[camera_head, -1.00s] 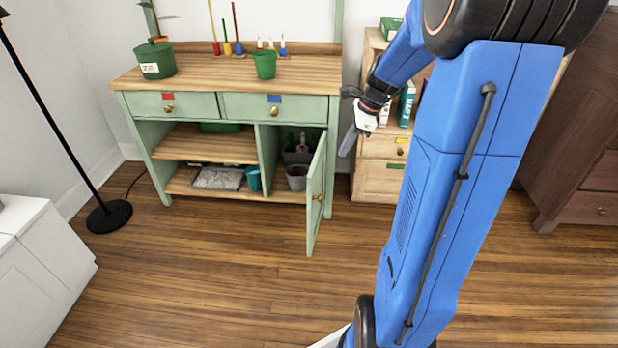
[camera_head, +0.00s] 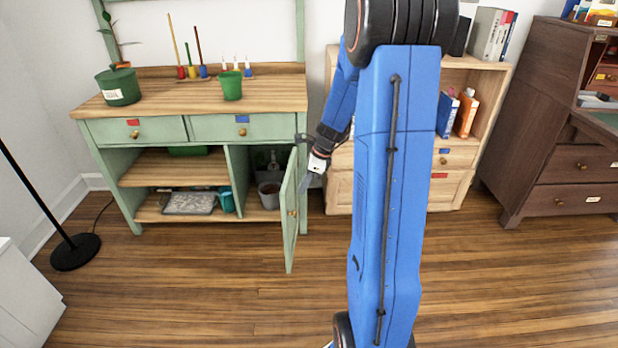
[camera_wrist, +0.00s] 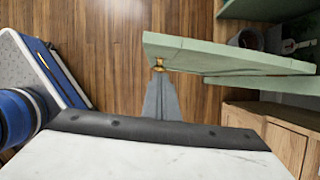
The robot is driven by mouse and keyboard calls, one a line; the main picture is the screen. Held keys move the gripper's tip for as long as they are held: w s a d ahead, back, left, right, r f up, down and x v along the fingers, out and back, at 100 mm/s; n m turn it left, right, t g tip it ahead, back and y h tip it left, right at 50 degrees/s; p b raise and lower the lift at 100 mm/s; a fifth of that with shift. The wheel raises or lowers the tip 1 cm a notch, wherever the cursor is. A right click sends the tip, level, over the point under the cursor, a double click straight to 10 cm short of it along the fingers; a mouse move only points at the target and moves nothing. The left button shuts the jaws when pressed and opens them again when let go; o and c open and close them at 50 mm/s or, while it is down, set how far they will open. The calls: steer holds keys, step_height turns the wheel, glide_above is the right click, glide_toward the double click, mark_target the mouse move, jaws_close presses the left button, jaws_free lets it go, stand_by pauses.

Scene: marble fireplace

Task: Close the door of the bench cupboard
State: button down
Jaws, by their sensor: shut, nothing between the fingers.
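The green bench cupboard (camera_head: 128,186) has a wooden top, two drawers and an open lower part. Its door (camera_head: 289,225) stands wide open, sticking out from the right side, with a brass knob (camera_head: 291,213). In the wrist view the door (camera_wrist: 200,52) runs across the upper right, with the knob (camera_wrist: 158,65) near its free edge. My gripper (camera_head: 304,187) is to the right of the door, on its outer side. In the wrist view my gripper's shut fingers (camera_wrist: 160,90) point at the knob, tips very close to it; I cannot tell whether they touch.
Pots and a grey tray (camera_head: 189,203) sit inside the cupboard. A light wood shelf unit (camera_head: 440,190) stands to the right and a dark wood desk (camera_head: 560,170) beyond it. A black floor lamp (camera_head: 75,250) stands left. The floor (camera_head: 190,290) before the cupboard is clear.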

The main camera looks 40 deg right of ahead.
mark_target(287, 195)
steer(key=shift+w+a+r, duration=0.2)
steer(key=shift+w+a, duration=0.95)
steer(key=shift+a, duration=0.2)
steer(key=shift+a, duration=0.1)
steer(key=shift+w+a, duration=0.15)
steer(key=w+a+m+t+h, duration=0.1)
steer(key=w+a+m, duration=0.1)
steer(key=w+a, duration=0.4)
steer(key=w+a+m, duration=0.2)
steer(key=w+a, duration=0.2)
steer(key=w, duration=0.5)
steer(key=w+d, duration=0.1)
steer(key=w, duration=1.7)
steer(key=shift+w+m, duration=0.3)
steer(key=shift+w, duration=0.05)
